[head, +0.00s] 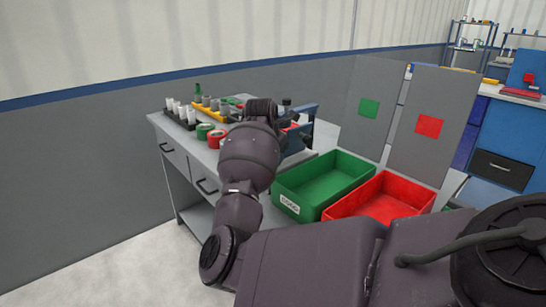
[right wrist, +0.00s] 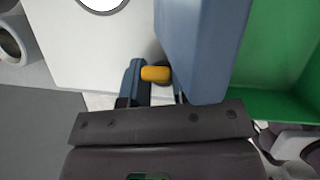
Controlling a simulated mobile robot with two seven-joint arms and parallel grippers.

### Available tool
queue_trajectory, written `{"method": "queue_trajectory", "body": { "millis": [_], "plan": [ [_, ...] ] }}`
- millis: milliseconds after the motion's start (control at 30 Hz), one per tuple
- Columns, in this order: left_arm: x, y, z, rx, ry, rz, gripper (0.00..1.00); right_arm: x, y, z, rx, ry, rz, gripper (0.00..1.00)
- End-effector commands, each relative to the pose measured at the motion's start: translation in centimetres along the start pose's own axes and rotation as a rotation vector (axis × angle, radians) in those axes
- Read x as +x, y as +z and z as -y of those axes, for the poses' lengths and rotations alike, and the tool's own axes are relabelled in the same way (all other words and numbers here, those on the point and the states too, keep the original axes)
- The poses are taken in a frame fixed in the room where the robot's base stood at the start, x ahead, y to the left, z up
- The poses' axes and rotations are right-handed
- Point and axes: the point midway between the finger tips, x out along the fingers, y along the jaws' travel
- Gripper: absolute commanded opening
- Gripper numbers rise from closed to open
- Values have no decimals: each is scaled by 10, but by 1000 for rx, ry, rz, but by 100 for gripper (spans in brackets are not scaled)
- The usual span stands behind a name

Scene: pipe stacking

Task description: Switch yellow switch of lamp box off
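The yellow switch (right wrist: 155,73) shows in the right wrist view as a short rounded piece beside a tall blue-grey surface (right wrist: 205,45), which may be part of the lamp box. My right gripper (right wrist: 157,88) is close to the switch, with its fingers apart. The switch is at the fingertips; I cannot tell whether they touch it. In the head view my right arm reaches to the table and hides its gripper and the switch. A blue object (head: 304,113) shows partly behind the arm. My left gripper is in neither view.
A grey worktable (head: 158,120) carries white and grey pipes, a green roll (head: 204,131) and a red roll (head: 216,140) left of my arm. A green bin (head: 330,187) and a red bin (head: 385,203) stand to the right, with grey panels behind them.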

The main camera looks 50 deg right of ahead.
Motion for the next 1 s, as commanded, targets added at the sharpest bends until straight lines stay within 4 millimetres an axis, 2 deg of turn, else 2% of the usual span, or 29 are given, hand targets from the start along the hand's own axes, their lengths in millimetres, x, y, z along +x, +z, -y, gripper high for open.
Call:
{"method": "queue_trajectory", "body": {
  "millis": [33, 133, 367, 800, 1000],
  "plan": [
    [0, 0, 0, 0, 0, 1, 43, 0, 0, 0, 0, 0, 0, 17],
    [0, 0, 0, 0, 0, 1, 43, 0, 0, 0, 0, 0, 0, 2],
    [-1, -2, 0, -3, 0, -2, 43, -2, -3, -1, -10, -8, 59, 2],
    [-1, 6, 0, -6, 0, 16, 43, -3, -16, -2, -68, -65, 450, 2],
    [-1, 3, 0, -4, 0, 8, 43, -5, -16, -3, -73, -67, 489, 2]
  ]
}}
